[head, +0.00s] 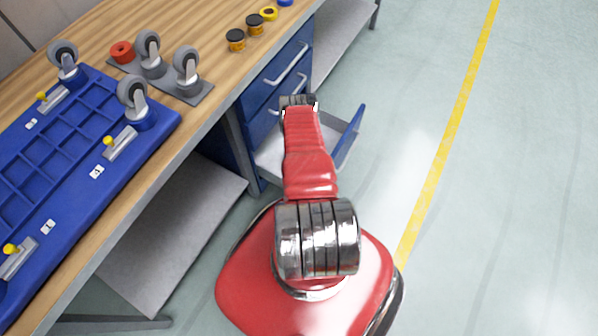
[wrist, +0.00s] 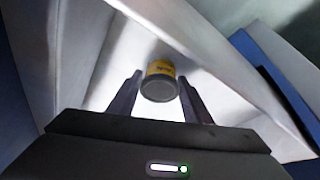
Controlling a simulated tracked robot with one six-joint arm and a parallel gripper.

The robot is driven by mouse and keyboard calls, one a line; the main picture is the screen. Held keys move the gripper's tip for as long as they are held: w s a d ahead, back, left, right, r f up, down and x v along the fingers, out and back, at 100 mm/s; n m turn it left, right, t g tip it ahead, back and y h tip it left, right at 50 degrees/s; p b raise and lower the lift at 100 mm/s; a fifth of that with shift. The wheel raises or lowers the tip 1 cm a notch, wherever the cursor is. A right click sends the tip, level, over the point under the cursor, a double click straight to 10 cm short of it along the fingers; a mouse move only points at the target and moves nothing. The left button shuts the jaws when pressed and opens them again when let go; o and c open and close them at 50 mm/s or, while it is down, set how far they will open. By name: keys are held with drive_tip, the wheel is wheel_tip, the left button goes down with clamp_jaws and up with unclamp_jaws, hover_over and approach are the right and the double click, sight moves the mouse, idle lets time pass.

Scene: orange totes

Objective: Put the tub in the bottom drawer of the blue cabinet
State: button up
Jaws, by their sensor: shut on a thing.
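The tub (wrist: 159,70) is yellow with a grey end facing the camera. My gripper (wrist: 160,88) is shut on it, with one finger on each side. The bottom drawer (head: 350,138) of the blue cabinet (head: 266,88) is pulled out. My arm reaches over this drawer in the head view and hides part of it, and the tub is hidden there. In the wrist view the drawer's pale inside (wrist: 205,50) is around and beyond the tub. I cannot tell whether the tub touches the drawer floor.
The wooden bench (head: 205,65) is above and left of the drawer, with dark-lidded pots (head: 236,40), a castor plate (head: 185,85) and a blue tray (head: 60,165) on it. A grey lower shelf (head: 170,240) is left of my base. Floor to the right is clear.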

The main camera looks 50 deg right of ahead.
drive_tip(key=shift+f, duration=0.1)
drive_tip(key=o, duration=1.2)
drive_tip(key=shift+o, duration=0.2)
drive_tip(key=v, duration=1.2)
drive_tip(key=shift+d, duration=0.15)
idle(0.3)
